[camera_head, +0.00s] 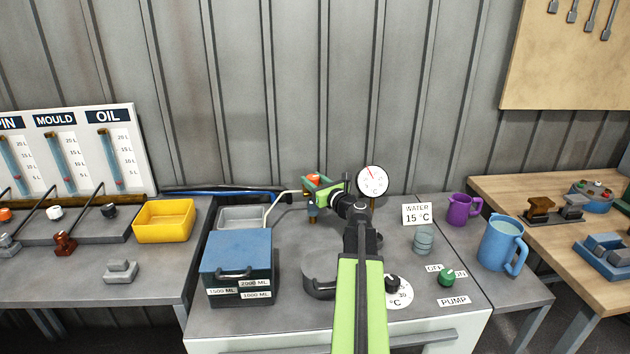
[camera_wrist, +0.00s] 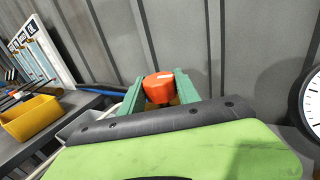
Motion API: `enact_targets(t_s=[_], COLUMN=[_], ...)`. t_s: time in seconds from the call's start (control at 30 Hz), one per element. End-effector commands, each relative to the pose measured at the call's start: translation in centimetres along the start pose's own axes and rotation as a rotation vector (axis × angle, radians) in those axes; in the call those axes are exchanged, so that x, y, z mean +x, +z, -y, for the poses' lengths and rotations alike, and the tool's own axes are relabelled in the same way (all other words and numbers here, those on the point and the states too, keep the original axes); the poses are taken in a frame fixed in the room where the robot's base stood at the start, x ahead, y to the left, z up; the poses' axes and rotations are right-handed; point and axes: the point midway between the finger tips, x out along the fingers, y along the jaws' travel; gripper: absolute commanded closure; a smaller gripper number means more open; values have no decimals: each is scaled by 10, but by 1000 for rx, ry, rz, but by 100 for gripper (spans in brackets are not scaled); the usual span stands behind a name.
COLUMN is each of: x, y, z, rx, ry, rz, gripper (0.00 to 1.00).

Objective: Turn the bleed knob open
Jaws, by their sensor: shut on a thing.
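An orange knob (camera_wrist: 158,88) sits between the two green fingers of my gripper (camera_wrist: 160,90) in the wrist view. My gripper is shut on it. In the head view the orange knob (camera_head: 313,178) shows at the far end of my arm, with my gripper (camera_head: 316,187) around it. A pale hose runs from beside the knob down to the left. A brass-coloured part shows below the knob. The knob's turn angle is hard to tell; a pale mark shows on its top. My arm hides part of the fitting.
A round gauge (camera_head: 372,181) stands right of my gripper. A blue box (camera_head: 237,259) and a grey tray (camera_head: 241,217) are to the left, and a yellow bin (camera_head: 164,221) further left.

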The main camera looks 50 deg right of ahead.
Motion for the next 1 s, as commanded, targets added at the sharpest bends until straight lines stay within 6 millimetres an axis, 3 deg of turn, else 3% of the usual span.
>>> enact_targets(t_s=[0.23,0.6,0.63,0.77,1.0], x=[-1,-1,-1,-1,-1], y=[0,0,0,0,0], z=[-2,1,1,1,1], rx=[0,0,0,0,0], ry=[-191,-222,-221,-221,-220], rz=[0,0,0,0,0], gripper=[100,100,57,40,40])
